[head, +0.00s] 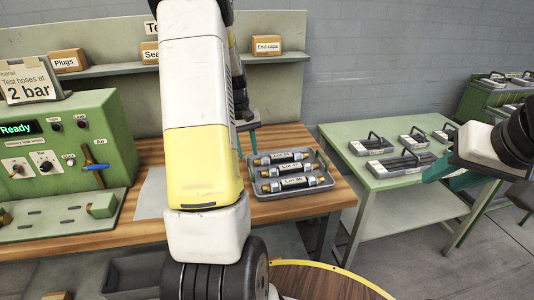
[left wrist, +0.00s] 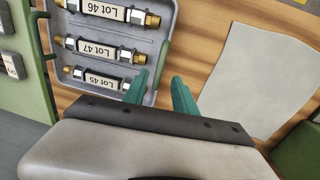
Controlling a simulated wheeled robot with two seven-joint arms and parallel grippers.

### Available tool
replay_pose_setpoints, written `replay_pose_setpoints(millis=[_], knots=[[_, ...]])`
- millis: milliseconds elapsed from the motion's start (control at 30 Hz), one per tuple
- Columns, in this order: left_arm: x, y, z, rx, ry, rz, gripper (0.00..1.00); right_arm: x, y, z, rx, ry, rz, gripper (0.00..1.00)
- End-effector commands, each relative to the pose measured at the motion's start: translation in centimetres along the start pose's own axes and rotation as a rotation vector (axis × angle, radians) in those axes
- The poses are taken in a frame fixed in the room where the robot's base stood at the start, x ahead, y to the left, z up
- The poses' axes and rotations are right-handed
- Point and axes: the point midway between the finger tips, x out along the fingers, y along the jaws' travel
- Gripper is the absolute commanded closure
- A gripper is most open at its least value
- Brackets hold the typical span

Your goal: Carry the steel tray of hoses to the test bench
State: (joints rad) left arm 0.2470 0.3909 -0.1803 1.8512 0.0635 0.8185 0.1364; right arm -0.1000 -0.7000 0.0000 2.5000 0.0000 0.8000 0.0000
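The grey steel tray (head: 318,186) sits on the wooden bench (head: 342,190), right of the green test machine. It holds three black hoses with brass ends, labelled Lot 45, Lot 47 and Lot 46; the Lot 47 hose (left wrist: 90,48) shows in the left wrist view. My left gripper (head: 250,140) is at the tray's left side, partly hidden by my arm. In the left wrist view my left gripper (left wrist: 160,92) has its fingers apart, either side of the tray's rim; contact cannot be told. My right gripper (head: 447,178) is open and empty near the green table.
The green table (head: 350,205) at right carries several grey trays with handles. The green test machine (head: 75,140) with a Ready display stands at left. A pale sheet (left wrist: 255,78) lies beside the tray. A shelf with labelled boxes (head: 267,45) is behind.

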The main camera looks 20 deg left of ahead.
Motion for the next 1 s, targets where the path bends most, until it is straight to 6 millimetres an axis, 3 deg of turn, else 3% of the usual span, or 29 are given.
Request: replay_pose_setpoints(millis=[233, 367, 467, 600, 700, 900, 1000], knots=[[-2.8, 0.2, 0.2, 0.006, 0.005, 0.004, 0.67, 0.0, 0.0, 0.0, 0.000, 0.000, 0.000, 0.64], [-5.5, 1.8, 2.1, 0.055, 0.038, 0.029, 0.67, 0.0, 0.0, 0.0, 0.000, 0.000, 0.000, 0.64], [-8.9, 3.8, 5.3, 0.136, 0.089, 0.066, 0.67, 0.0, 0.0, 0.0, 0.000, 0.000, 0.000, 0.64], [-13.5, 6.1, 11.5, 0.276, 0.176, 0.120, 0.67, 0.0, 0.0, 0.0, 0.000, 0.000, 0.000, 0.64], [-15.8, 7.0, 16.1, 0.377, 0.238, 0.154, 0.67, 0.0, 0.0, 0.0, 0.000, 0.000, 0.000, 0.64], [-17.9, 7.1, 24.2, 0.555, 0.359, 0.201, 0.67, 0.0, 0.0, 0.0, 0.000, 0.000, 0.000, 0.64], [-18.1, 6.8, 26.6, 0.612, 0.400, 0.213, 0.67, 0.0, 0.0, 0.0, 0.000, 0.000, 0.000, 0.64]])
